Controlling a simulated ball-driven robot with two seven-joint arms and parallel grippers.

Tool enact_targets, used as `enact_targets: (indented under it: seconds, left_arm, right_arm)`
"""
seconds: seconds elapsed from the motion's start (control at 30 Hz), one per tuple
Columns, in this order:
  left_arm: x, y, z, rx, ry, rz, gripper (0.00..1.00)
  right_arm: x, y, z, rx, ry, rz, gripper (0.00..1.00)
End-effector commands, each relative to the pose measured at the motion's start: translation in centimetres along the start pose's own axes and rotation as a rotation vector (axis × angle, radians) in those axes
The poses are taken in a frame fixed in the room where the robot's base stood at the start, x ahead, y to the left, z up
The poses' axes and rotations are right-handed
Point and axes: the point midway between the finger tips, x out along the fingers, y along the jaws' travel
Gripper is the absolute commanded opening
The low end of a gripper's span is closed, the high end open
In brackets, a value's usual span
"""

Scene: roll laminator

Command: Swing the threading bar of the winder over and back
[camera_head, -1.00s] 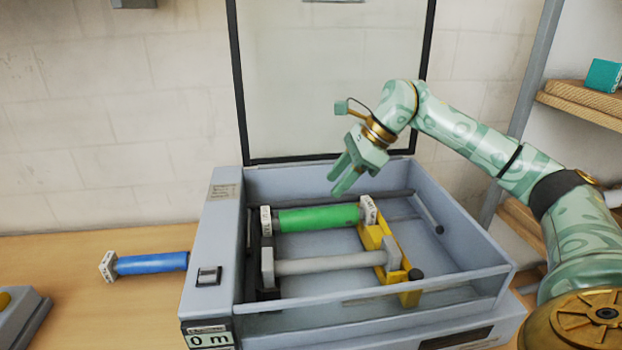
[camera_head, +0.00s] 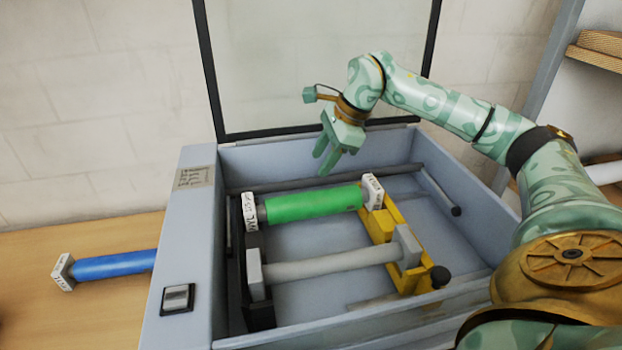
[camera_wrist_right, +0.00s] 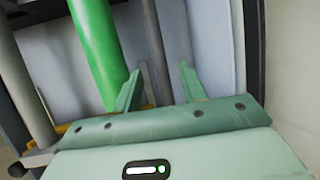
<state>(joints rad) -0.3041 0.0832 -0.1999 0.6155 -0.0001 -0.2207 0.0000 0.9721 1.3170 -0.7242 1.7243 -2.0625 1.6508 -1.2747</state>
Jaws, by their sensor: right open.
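My right gripper (camera_head: 323,165) is open and empty, fingers pointing down at the back of the grey machine (camera_head: 190,225). A dark grey bar (camera_head: 285,184) runs across the machine's back; I take it as the threading bar. From its right end an arm slopes toward the front, ending in a dark knob (camera_head: 455,211). In the right wrist view the gripper (camera_wrist_right: 158,80) has a dark bar (camera_wrist_right: 152,45) beyond the gap between its fingers; contact cannot be told. A green roll (camera_head: 312,204) lies in front of the bar. My left gripper is not in view.
A pale grey roller (camera_head: 330,264) lies nearer the front. A yellow bracket (camera_head: 392,225) with a black knob (camera_head: 440,276) stands at the right ends of the rolls. The clear lid (camera_head: 320,60) stands raised behind. A blue roll (camera_head: 115,264) lies on the wooden table (camera_head: 40,320).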

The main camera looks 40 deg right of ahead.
Motion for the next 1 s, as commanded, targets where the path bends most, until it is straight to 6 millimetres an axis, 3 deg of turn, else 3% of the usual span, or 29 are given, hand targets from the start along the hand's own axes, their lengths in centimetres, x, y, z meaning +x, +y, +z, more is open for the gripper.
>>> enact_targets:
  seconds: [0.1,0.3,0.67,0.8,0.83,1.0]
  left_arm:
    - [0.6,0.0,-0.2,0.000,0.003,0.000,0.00]
    - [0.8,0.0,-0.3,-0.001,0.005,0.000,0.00]
    - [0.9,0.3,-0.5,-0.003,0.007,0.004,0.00]
    - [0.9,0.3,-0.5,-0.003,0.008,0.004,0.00]
    - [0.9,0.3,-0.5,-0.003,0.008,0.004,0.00]
    - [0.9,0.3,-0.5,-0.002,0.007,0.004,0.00]
  right_arm:
    - [2.8,0.1,-0.1,0.001,0.000,0.003,0.41]
    - [5.3,0.0,0.0,0.000,0.000,0.001,0.41]
    - [5.8,0.0,0.0,0.000,0.000,-0.001,0.41]
    - [5.8,0.0,0.0,0.001,0.000,-0.001,0.05]
    - [5.8,0.0,0.0,0.001,0.000,0.000,0.00]
    - [5.8,0.0,0.0,0.000,0.000,-0.002,0.00]
